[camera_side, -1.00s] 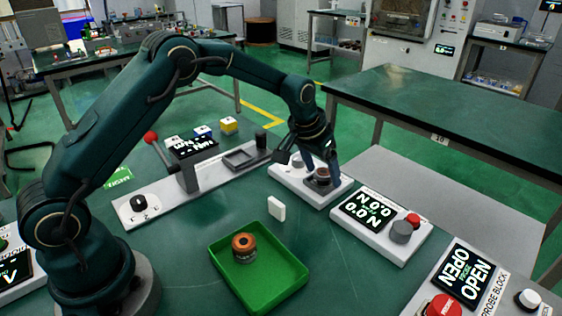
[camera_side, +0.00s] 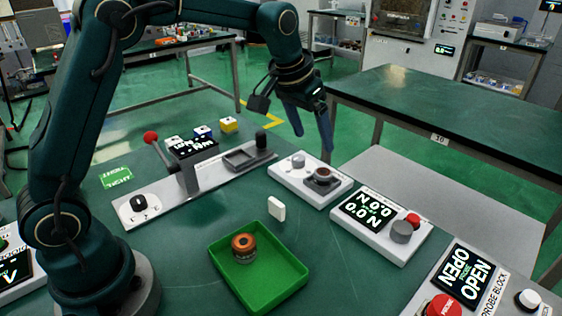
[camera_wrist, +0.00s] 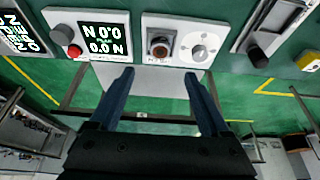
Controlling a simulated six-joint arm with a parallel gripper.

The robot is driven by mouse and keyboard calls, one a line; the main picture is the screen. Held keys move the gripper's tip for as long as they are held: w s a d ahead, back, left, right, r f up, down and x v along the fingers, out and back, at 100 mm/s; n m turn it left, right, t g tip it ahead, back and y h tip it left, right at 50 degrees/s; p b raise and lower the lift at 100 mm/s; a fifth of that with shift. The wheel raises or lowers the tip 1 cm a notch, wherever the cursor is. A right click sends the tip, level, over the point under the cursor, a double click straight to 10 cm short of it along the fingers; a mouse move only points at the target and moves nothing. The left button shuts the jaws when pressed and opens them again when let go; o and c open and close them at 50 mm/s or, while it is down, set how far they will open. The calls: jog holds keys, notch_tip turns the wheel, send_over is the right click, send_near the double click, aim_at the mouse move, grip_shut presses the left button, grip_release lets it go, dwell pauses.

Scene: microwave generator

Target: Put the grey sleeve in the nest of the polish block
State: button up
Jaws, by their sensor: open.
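A small white block (camera_side: 292,186) with a dark round nest and a knob stands at the middle right of the bench; it also shows in the wrist view (camera_wrist: 177,22). It appears to be the polish block, but its label is too small to read. A short round grey piece with a brownish middle, apparently the grey sleeve (camera_side: 322,174), sits upright in its nest and shows in the wrist view (camera_wrist: 158,48). My gripper (camera_side: 310,143) is open and empty, raised above and behind the block, its two blue fingers apart and clear of the piece.
A green tray (camera_side: 287,292) holds an orange-topped cylinder (camera_side: 244,246). A small white piece (camera_side: 276,208) stands behind it. A force display unit (camera_side: 375,238) is right of the block; a lever fixture (camera_side: 187,165) is left. The probe block (camera_side: 490,292) is at the front right.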

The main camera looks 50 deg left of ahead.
jog(key=s+r, duration=0.5)
jog(key=s, duration=0.6)
jog(key=s+f+t, duration=0.1)
jog(key=s+f, duration=0.3)
jog(key=s, duration=0.9)
jog(key=shift+s+d, duration=0.15)
jog(key=shift+d, duration=0.1)
